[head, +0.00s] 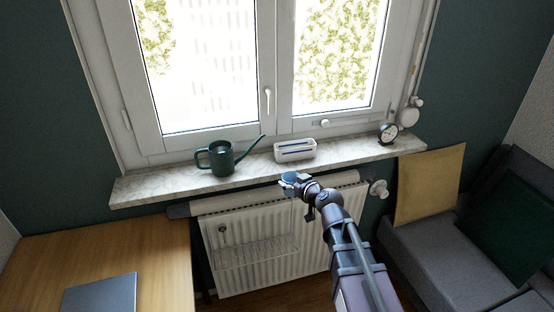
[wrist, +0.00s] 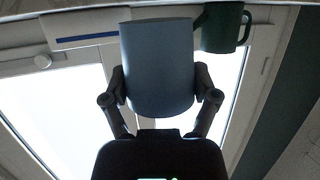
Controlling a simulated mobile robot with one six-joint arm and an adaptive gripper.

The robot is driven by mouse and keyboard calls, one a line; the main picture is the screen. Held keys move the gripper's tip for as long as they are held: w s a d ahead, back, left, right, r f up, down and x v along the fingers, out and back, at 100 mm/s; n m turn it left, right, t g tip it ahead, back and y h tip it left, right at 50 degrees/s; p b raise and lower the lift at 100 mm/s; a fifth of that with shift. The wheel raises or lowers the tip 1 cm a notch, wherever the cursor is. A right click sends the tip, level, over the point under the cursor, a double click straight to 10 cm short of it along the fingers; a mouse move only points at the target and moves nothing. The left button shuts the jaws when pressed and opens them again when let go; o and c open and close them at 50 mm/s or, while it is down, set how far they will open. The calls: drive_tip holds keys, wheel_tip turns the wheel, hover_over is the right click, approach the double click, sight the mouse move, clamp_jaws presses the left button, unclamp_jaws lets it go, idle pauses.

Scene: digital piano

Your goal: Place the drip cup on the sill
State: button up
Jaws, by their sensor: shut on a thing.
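The drip cup (wrist: 158,62) is a plain blue cup that fills the middle of the wrist view. My gripper (wrist: 160,84) is shut on it, with one finger on each side. In the head view the cup (head: 289,177) is small and partly hidden by my gripper (head: 294,185). It appears at the front edge of the marble sill (head: 190,182), in front of the white box; I cannot tell whether it touches the sill. The wrist view shows the scene upside down, with the sill along the top.
Bare sill lies between can and box and right of the box. A radiator (head: 265,245) is below; a wooden desk (head: 160,255) is left.

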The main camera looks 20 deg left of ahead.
drive_tip(key=w+a, duration=0.4)
drive_tip(key=a, duration=0.1)
drive_tip(key=w+a, duration=0.5)
drive_tip(key=shift+w+a, duration=0.1)
drive_tip(key=shift+a, duration=0.05)
drive_tip(key=shift+w+a, duration=0.1)
drive_tip(key=shift+w+a, duration=0.2)
drive_tip(key=w+a, duration=0.2)
drive_tip(key=shift+w+a, duration=0.2)
drive_tip(key=shift+a, duration=0.1)
drive_tip(key=shift+s+d+f+b, duration=0.15)
drive_tip(key=shift+s+f+b, duration=0.05)
drive_tip(key=shift+f+b, duration=0.4)
drive_tip(key=shift+f, duration=0.2)
drive_tip(key=shift+f+b, duration=0.2)
drive_tip(key=shift+b, duration=0.2)
drive_tip(key=o, duration=0.9)
drive_tip(key=shift+r, duration=0.1)
